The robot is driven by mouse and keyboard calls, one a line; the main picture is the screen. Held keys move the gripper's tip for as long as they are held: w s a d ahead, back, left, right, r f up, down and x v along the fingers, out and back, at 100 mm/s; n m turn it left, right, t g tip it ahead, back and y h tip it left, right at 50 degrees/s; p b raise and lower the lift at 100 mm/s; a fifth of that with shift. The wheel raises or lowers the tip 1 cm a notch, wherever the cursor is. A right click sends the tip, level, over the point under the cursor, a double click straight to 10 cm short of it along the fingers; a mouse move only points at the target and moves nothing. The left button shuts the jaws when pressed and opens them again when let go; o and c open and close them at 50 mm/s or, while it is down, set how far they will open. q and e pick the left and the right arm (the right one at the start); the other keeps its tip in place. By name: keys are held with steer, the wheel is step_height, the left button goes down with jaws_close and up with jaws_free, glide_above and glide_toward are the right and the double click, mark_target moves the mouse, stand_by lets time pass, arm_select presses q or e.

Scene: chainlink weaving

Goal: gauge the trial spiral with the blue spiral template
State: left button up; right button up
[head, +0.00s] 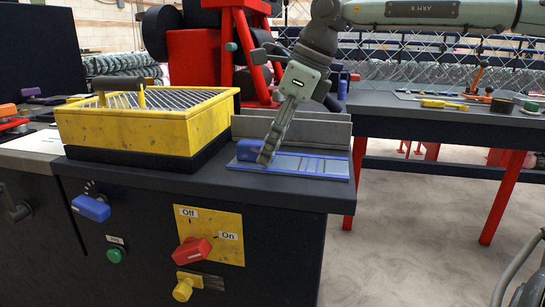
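The blue spiral template (312,168) lies flat on the dark bench top near its front right edge, with a row of pale slots or markings across it. A raised blue block (246,151) sits at its left end. My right gripper (267,156) reaches down from the upper right, its fingertips in front of or at the blue block. The fingers are seen nearly edge-on and overlap, so I cannot tell their gap or whether they touch the block. I cannot make out the trial spiral for certain. My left gripper is not in view.
A yellow box (135,133) with a mesh top and grey handle stands left of the template. A low grey wall (325,130) stands behind the template. The bench front carries a red switch (192,252) and a blue knob (91,208). A tool table (430,118) stands at right.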

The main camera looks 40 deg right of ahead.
jaws_close()
steer(key=shift+r, duration=0.1)
